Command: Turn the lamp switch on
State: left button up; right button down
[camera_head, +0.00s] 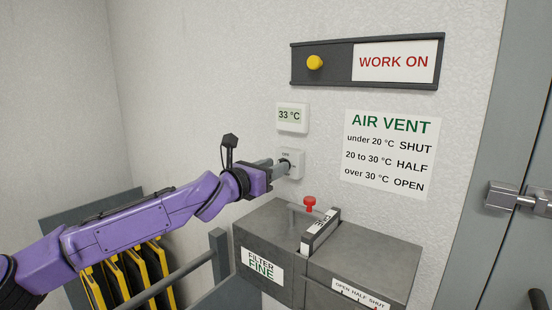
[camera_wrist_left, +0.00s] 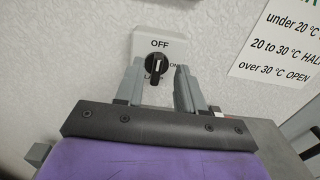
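The lamp switch (camera_head: 297,164) is a white box on the wall with a black rotary knob. In the left wrist view the knob (camera_wrist_left: 156,66) stands about upright under the word OFF, with ON at its right. The lettering below is partly hidden. My left gripper (camera_head: 284,164) is at the switch, its grey fingers pointing at the wall. In the wrist view the fingers (camera_wrist_left: 159,71) are apart, one on each side of the knob, with gaps between them and it. I cannot tell how deep they reach around it. My right gripper is not in view.
A 33 °C display (camera_head: 291,116) is above the switch. A grey box (camera_head: 265,226) with a red-knobbed lever (camera_head: 310,203) stands below. A WORK ON panel (camera_head: 364,61) and an AIR VENT sign (camera_head: 390,152) are on the wall. A grey rail (camera_head: 180,272) runs at lower left.

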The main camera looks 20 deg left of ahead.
pick_arm(q)
jog(key=shift+w+d, duration=0.1)
jog(key=shift+w, duration=0.7)
grip_shut()
jog(key=shift+d+m, duration=0.1)
jog(key=shift+m, duration=0.3)
jog(key=shift+s+d+f+m+b, duration=0.15)
jog(key=shift+m+b, duration=0.15)
jog(key=shift+m, duration=2.55)
jog(key=shift+d+f+m+b, duration=0.2)
jog(key=shift+m+b, duration=0.15)
jog(key=shift+m, duration=2.55)
jog(key=shift+s+d+f+m+b, duration=0.15)
jog(key=shift+m+b, duration=0.15)
jog(key=shift+m, duration=2.55)
jog(key=shift+w, duration=0.15)
